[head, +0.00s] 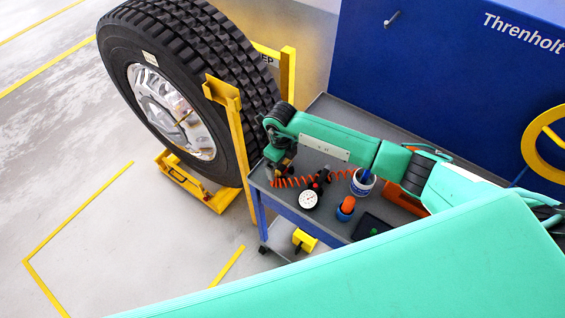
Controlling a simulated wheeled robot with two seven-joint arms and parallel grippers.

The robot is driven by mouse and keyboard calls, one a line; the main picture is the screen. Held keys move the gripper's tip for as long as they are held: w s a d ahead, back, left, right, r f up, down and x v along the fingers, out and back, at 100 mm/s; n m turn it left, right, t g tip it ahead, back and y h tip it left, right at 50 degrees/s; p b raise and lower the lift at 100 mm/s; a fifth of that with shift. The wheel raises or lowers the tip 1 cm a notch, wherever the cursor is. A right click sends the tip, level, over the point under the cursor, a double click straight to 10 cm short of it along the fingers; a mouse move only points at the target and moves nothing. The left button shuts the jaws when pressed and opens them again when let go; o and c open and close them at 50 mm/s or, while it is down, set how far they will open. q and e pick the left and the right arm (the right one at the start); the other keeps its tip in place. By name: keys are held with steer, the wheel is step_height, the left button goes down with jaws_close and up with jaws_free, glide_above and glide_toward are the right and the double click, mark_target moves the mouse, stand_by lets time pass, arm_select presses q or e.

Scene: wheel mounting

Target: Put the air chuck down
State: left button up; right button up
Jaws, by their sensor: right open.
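The air chuck (320,181) is a black tool with a round white dial gauge, lying on the grey top of a cart (329,222). An orange coiled hose (345,173) runs beside it. My right arm reaches in from the right above the cart. My right gripper (281,170) points down near the cart's left corner, left of the gauge, and is open. Its fingertips are small and partly hidden, and I cannot tell whether they touch the hose. My left gripper is out of view.
A large truck tyre (206,50) on a silver rim stands in a yellow stand (237,130) left of the cart. A white cup (362,184) and an orange-and-blue item (346,208) share the cart top. A blue cabinet (440,60) stands behind. Floor at left is clear.

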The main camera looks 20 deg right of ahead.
mark_target(281, 165)
step_height(281, 165, up, 11)
steer(key=b, duration=0.3)
steer(key=shift+b, duration=0.3)
steer(key=shift+w+a, duration=0.1)
